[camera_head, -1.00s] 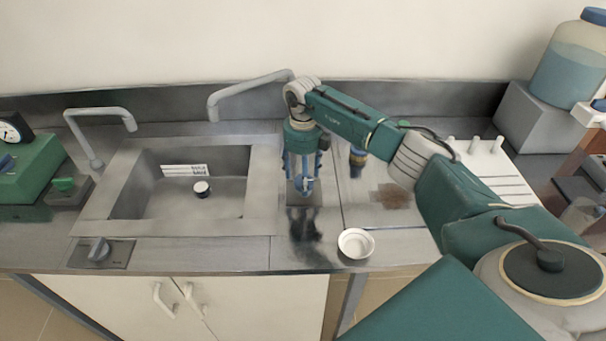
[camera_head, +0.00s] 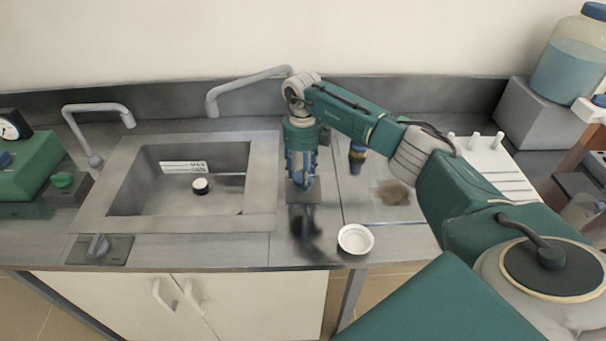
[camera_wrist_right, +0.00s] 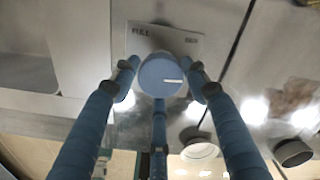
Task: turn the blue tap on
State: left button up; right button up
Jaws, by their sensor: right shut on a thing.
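The blue tap shows in the right wrist view as a round blue knob (camera_wrist_right: 160,76) with a white pointer line directed to the right. It sits over a pale plate (camera_wrist_right: 190,42) marked "FULL" on the left, with a smaller mark on the right that I cannot read. My right gripper (camera_head: 302,180) points down at the counter right of the sink. In the wrist view its blue fingers (camera_wrist_right: 160,95) are closed around the knob. In the head view the gripper hides most of the knob. My left gripper is not in view.
A sink (camera_head: 262,200) lies left of the gripper, with a small black-and-white round thing (camera_head: 200,186) inside. A grey spout (camera_head: 245,83) stands behind. A white dish (camera_head: 355,240) sits near the front edge. A grey knob (camera_head: 98,246) is at front left.

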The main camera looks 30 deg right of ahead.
jog(key=n+b, duration=0.2)
jog(key=n, duration=0.1)
jog(key=shift+w+r+n, duration=0.15)
jog(key=shift+w+n, duration=0.15)
jog(key=shift+r+n+b, duration=0.1)
jog(key=shift+n+b, duration=0.75)
jog(key=shift+n, duration=0.45)
jog(key=shift+a, duration=0.1)
jog(key=o, duration=1.1)
jog(key=shift+o, duration=0.2)
jog(key=shift+a, duration=0.1)
